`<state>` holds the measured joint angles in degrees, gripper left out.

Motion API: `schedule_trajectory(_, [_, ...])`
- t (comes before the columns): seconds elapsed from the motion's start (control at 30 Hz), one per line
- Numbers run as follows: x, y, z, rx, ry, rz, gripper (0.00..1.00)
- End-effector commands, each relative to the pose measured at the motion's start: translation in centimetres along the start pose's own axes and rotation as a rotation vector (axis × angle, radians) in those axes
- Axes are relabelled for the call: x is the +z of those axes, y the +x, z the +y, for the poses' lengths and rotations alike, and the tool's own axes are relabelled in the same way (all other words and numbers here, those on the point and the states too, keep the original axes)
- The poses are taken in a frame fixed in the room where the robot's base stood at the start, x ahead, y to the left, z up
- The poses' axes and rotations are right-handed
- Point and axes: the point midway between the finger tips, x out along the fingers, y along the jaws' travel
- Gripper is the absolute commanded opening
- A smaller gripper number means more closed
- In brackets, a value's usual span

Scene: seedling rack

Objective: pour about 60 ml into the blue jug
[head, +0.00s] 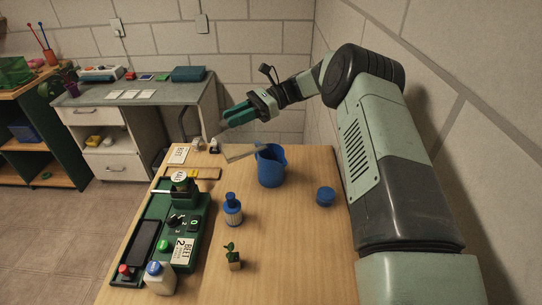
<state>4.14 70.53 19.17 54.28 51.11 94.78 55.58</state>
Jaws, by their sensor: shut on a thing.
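The blue jug (271,168) stands upright at the back middle of the wooden table, its inside not readable. My gripper (233,117) is up and behind the jug to the left, its green fingers pointing left. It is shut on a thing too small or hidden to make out. A blue bottle with a pale banded label (233,213) stands in front of the jug. A white bottle with a blue cap (158,280) stands at the front left. A low round blue object (325,196) lies right of the jug.
A green device (178,225) with a dark panel, knobs and a red button fills the table's left side, with a "BEET 2" card (183,252). A potted seedling (233,260) stands near the front. A pale flat piece (240,153) lies left of the jug. The front right is clear.

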Motion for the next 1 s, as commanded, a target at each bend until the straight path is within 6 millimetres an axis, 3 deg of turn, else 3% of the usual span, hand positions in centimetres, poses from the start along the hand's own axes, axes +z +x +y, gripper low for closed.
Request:
schedule_trajectory(0.17, [0.1,0.0,0.0,0.001,-0.001,-0.002,0.00])
schedule_trajectory(0.3, [-0.6,4.2,0.2,0.012,-0.006,0.192,0.00])
schedule_trajectory(0.37, [-1.5,5.1,0.2,0.008,-0.004,0.279,0.00])
schedule_trajectory(0.77, [-3.6,7.0,0.1,0.005,-0.004,0.460,0.00])
schedule_trajectory(1.0, [-4.0,7.2,0.1,0.004,-0.002,0.489,0.00])
